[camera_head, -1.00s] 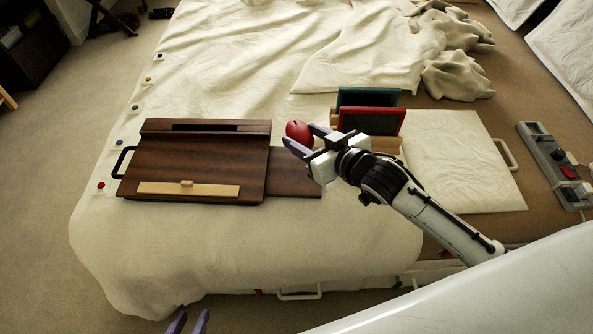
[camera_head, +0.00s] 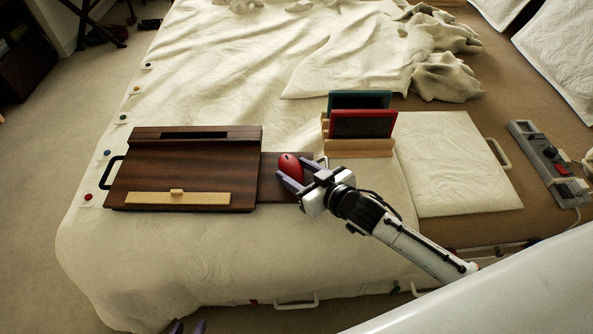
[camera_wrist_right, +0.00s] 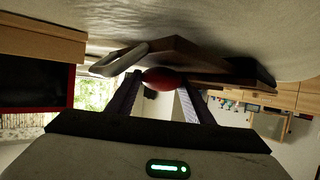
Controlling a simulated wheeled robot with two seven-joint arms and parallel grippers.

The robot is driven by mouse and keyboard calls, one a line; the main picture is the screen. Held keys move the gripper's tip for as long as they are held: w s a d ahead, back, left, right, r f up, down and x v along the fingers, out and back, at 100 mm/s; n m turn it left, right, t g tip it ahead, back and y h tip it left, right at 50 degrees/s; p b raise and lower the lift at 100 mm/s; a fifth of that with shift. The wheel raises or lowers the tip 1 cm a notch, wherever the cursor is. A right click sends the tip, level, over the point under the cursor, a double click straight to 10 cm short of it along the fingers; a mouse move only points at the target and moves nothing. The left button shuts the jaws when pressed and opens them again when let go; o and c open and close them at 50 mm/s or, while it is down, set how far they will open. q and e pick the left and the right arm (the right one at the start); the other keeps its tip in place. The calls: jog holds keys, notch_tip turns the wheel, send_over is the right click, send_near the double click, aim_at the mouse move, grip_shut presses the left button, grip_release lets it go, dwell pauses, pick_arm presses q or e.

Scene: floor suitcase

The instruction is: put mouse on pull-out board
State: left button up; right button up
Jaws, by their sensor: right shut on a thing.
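The red mouse (camera_head: 291,166) is held between the purple fingers of my right gripper (camera_head: 298,173). In the right wrist view the mouse (camera_wrist_right: 163,78) shows at the fingertips. The dark brown pull-out board (camera_head: 269,188) extends from the right side of the wooden lap desk (camera_head: 190,170). The mouse appears over this board; I cannot tell whether it touches it. My gripper covers part of the board's right side. Only the fingertips of my left gripper (camera_head: 188,327) show at the bottom edge, spread apart with nothing seen between them.
A wooden rack holding a red panel (camera_head: 362,124) and a green panel (camera_head: 350,100) stands behind the right gripper. Bare bedding lies in front of the desk.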

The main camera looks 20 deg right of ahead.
jog(key=shift+f, duration=0.1)
jog(key=o, duration=1.2)
jog(key=shift+c, duration=0.2)
jog(key=shift+s+r, duration=0.15)
jog(key=shift+r, duration=0.05)
jog(key=p+v, duration=0.1)
jog(key=v, duration=1)
jog(key=shift+s, duration=0.35)
jog(key=shift+d+r, duration=0.1)
jog(key=shift+r, duration=0.05)
